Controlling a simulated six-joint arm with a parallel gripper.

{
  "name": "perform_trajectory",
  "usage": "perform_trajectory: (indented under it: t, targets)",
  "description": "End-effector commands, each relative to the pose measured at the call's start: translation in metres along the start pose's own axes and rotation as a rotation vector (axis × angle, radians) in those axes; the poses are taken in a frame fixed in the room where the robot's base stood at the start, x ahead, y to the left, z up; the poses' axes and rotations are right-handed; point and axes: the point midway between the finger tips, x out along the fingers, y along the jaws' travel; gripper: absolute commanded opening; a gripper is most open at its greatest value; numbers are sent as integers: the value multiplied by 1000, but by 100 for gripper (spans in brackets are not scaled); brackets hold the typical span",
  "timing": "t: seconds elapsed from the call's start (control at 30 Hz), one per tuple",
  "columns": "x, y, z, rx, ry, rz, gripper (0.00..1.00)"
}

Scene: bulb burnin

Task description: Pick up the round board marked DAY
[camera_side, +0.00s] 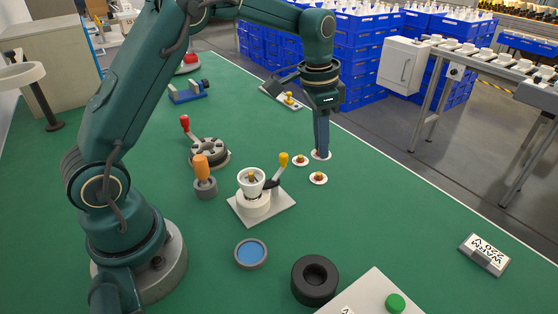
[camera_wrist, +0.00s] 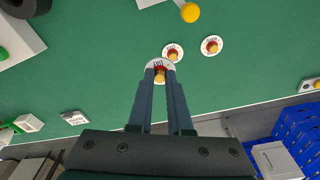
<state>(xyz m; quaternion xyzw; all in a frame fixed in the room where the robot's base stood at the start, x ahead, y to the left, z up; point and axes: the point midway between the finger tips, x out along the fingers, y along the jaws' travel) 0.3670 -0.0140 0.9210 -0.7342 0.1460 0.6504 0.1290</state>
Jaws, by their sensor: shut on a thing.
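Three small round white boards with red and yellow centres are on the green bench. My gripper (camera_side: 321,148) points straight down and is shut on the farthest round board (camera_side: 327,156), at bench level. In the wrist view my gripper's long fingers (camera_wrist: 160,78) close on the yellow and red centre of this held board (camera_wrist: 156,63). A second board (camera_side: 300,161) lies close beside it, and a third board (camera_side: 318,178) lies nearer the side camera. The wrist view also shows the second (camera_wrist: 168,49) and third (camera_wrist: 207,40). Their lettering is too small to read surely.
A white lamp-holder plate (camera_side: 278,211) with a yellow-knobbed lever stands close to the boards. A black ring (camera_side: 315,281), a blue dish (camera_side: 250,253) and a WARM 220 V sign (camera_side: 484,254) are nearer the camera. The bench edge is just beyond the boards.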

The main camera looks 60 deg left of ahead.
Motion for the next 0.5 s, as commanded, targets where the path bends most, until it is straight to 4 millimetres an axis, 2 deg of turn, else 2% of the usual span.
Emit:
perform_trajectory:
  t: [0.03,0.2,0.5]
  targets:
    - [-7,-8,5,-5,3,-2,0]
    - [-20,-23,17,-2,2,-2,0]
    - [-39,-30,20,2,1,-1,0]
